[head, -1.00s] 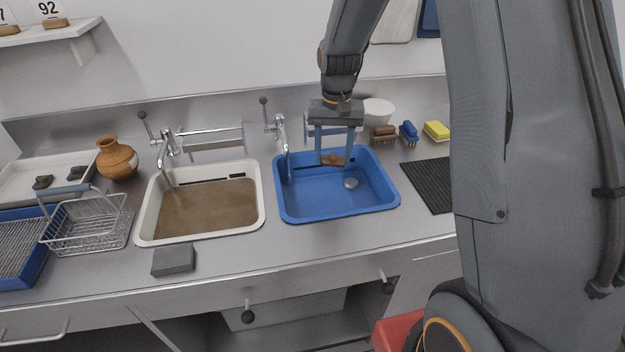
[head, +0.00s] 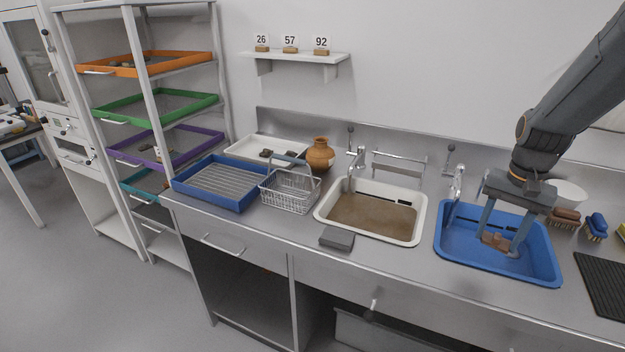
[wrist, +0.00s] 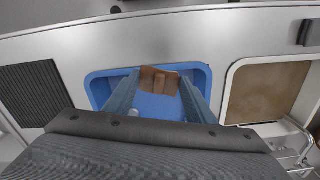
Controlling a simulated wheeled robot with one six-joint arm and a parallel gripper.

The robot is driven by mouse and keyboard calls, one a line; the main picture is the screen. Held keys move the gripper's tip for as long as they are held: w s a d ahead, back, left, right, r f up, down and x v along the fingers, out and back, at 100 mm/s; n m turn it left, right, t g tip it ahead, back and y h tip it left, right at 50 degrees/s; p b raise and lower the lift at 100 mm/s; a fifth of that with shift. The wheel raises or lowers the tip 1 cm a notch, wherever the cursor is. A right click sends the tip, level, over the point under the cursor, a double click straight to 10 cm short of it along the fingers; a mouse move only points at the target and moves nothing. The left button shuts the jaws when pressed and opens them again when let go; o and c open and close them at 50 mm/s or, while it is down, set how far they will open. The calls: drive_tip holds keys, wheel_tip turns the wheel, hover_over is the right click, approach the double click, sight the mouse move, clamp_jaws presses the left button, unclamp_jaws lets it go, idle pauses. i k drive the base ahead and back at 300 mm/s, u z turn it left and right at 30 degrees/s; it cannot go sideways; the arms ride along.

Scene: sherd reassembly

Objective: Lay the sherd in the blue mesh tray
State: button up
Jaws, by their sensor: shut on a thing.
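A reddish-brown sherd (head: 495,242) is held between the fingers of my gripper (head: 503,240), over the blue basin (head: 545,272) at the right of the head view. In the wrist view the sherd (wrist: 159,80) shows between the fingertips, with the blue basin around it. My gripper is shut on it. A blue tray with a ribbed grey mesh floor (head: 180,184) lies on the counter at the left, well away from my gripper. Its mesh looks empty.
A wire basket (head: 290,207), a white basin of brown water (head: 424,236), taps and a grey block (head: 337,238) lie between the blue tray and my gripper. A clay jar (head: 320,155) and a white tray (head: 235,151) stand behind. Brushes (head: 566,214) sit at the right.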

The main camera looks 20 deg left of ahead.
sight(225, 182)
drive_tip(key=u, duration=3)
drive_tip(key=i, duration=3.05)
drive_tip(key=z, duration=3.65)
drive_tip(key=i, duration=0.5)
